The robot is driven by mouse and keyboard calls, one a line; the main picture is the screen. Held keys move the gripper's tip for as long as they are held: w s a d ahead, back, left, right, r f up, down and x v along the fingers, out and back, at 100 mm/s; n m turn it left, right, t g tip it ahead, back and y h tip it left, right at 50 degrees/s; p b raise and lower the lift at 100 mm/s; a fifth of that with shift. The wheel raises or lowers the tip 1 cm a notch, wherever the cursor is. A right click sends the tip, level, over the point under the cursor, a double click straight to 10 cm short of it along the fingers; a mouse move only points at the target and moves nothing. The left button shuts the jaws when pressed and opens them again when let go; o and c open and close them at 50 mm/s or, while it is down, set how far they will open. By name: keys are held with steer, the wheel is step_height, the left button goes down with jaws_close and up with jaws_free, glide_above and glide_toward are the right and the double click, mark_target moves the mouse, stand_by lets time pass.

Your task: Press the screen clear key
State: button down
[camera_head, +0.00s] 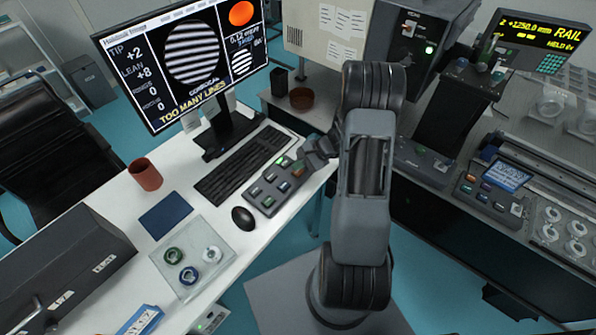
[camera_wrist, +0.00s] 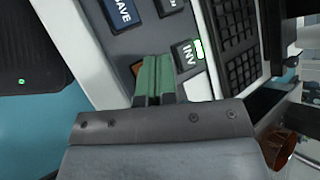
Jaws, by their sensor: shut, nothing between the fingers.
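The key panel (camera_head: 262,207) lies on the white desk, right of the keyboard; its grey face also shows in the wrist view (camera_wrist: 140,42). The wrist view shows a blue SAVE key (camera_wrist: 122,12), a dark INV key (camera_wrist: 186,55) with a lit green strip and another dark key cut off at the top. An orange key (camera_wrist: 138,69) is partly hidden by my fingers; it also shows in the head view (camera_head: 298,172). I can read no clear label. My gripper (camera_wrist: 155,60) is shut and empty, its green fingertips over the panel beside the orange key. I cannot tell whether they touch.
The monitor (camera_head: 190,52) shows stripes and "TOO MANY LINES". The keyboard (camera_head: 240,165) and mouse (camera_head: 243,218) lie left of the panel. A red-brown cup (camera_head: 145,174) and a clear tray (camera_head: 215,268) with rings stand further left. Another bench is at right.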

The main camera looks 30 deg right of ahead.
mark_target(299, 173)
steer(key=shift+f, duration=0.25)
steer(key=shift+f+b, duration=0.15)
steer(key=shift+b, duration=0.35)
steer(key=shift+f+b, duration=0.4)
steer(key=shift+b, duration=0.05)
stand_by(0.5)
steer(key=shift+r, duration=0.2)
steer(key=shift+r+p, duration=0.45)
steer(key=shift+r, duration=0.15)
steer(key=shift+r, duration=0.15)
steer(key=shift+r+p, duration=1.6)
steer(key=shift+r, duration=0.8)
steer(key=shift+s+f, duration=0.1)
